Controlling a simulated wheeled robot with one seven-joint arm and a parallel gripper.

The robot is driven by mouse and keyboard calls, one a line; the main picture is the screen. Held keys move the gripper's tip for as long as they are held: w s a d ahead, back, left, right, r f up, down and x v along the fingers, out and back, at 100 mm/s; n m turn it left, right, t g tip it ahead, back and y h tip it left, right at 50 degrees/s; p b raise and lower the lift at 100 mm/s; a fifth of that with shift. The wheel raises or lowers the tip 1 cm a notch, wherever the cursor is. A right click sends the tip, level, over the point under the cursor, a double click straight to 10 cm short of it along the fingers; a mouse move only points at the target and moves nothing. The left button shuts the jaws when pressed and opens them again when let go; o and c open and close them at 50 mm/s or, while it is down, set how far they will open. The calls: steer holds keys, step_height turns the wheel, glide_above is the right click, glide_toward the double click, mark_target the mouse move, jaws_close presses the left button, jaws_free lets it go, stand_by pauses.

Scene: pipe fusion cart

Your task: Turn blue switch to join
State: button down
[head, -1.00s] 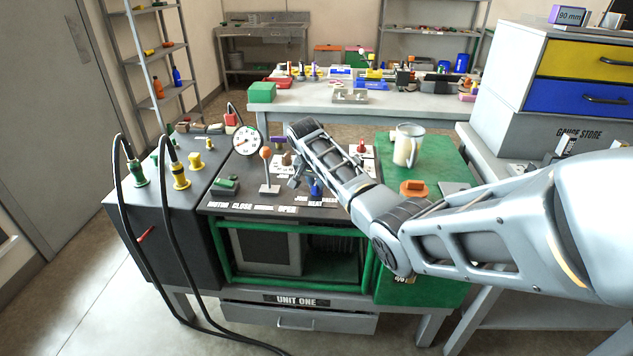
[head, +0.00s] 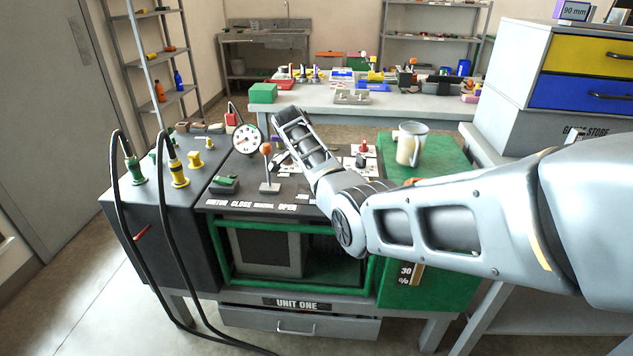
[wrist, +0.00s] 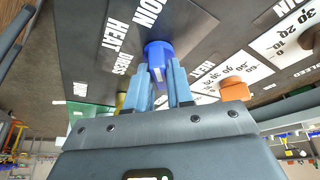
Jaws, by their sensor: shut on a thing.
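The blue switch (wrist: 157,49) stands on the dark panel in the wrist view, with a white mark on its side. My gripper (wrist: 168,78) is shut on it, with one finger on each side. White labels JOIN (wrist: 148,11), HEAT (wrist: 115,37) and DRESS (wrist: 119,63) are printed beside it. I cannot tell which label the switch points to.
An orange knob (wrist: 234,90) with a number scale stands right of the switch. In the head view an orange-topped lever (head: 267,150) and a round gauge (head: 247,139) stand left of my arm. A mug (head: 411,145) stands on the green top (head: 447,165) at right.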

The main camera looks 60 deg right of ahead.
stand_by(0.4)
steer(key=c, duration=1.1)
jaws_free()
steer(key=shift+v, duration=3.9)
